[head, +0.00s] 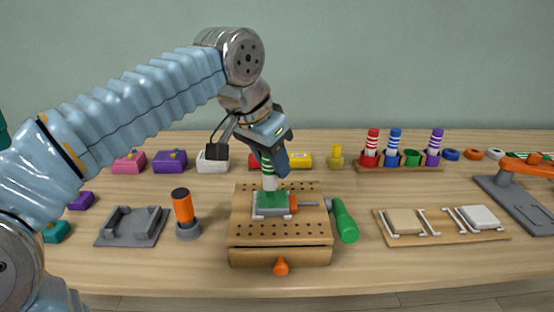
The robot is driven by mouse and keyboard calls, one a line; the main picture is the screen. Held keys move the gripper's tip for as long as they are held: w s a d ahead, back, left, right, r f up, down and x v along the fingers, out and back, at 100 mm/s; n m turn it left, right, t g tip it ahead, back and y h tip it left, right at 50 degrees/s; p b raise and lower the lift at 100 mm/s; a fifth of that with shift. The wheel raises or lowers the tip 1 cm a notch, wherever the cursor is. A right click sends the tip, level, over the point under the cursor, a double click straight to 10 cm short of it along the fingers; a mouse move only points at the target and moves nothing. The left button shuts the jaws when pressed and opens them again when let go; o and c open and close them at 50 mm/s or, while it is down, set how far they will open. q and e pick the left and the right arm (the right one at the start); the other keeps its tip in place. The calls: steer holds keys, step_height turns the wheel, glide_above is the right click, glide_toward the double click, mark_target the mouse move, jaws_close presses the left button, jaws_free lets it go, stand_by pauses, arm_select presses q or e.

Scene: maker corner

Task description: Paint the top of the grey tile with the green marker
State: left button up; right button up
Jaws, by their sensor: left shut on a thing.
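My left gripper (272,143) is shut on the green marker (269,180), which has green and white stripes and a white lower body. The marker is upright, with its lower end at the tile (266,204). The tile sits in a grey clamp with an orange knob (294,203) on the wooden pegboard box (246,228). The visible top of the tile is green. The marker hides part of the tile, and I cannot tell whether its tip touches it. My right gripper is out of view.
A marker rack (398,167) with red, blue and purple markers stands at the back right. A green cylindrical tool (345,220) lies right of the box. A wooden board (440,235) holds two tiles at right.

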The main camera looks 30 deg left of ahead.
arm_select(q)
steer(key=shift+s+a, duration=0.35)
steer(key=shift+a, duration=0.05)
steer(key=shift+s+d, duration=0.8)
steer(key=shift+s, duration=0.3)
steer(key=shift+w+d, duration=0.85)
steer(key=shift+d, duration=0.3)
steer(key=shift+w+a+p, duration=0.25)
steer(key=shift+w+p, duration=0.15)
steer(key=shift+p, duration=0.05)
steer(key=shift+w+a, duration=0.6)
steer(key=shift+w, duration=0.1)
steer(key=shift+r+p, duration=0.1)
steer(key=shift+p, duration=0.2)
steer(key=shift+r+p, duration=0.5)
steer(key=shift+r, duration=2.4)
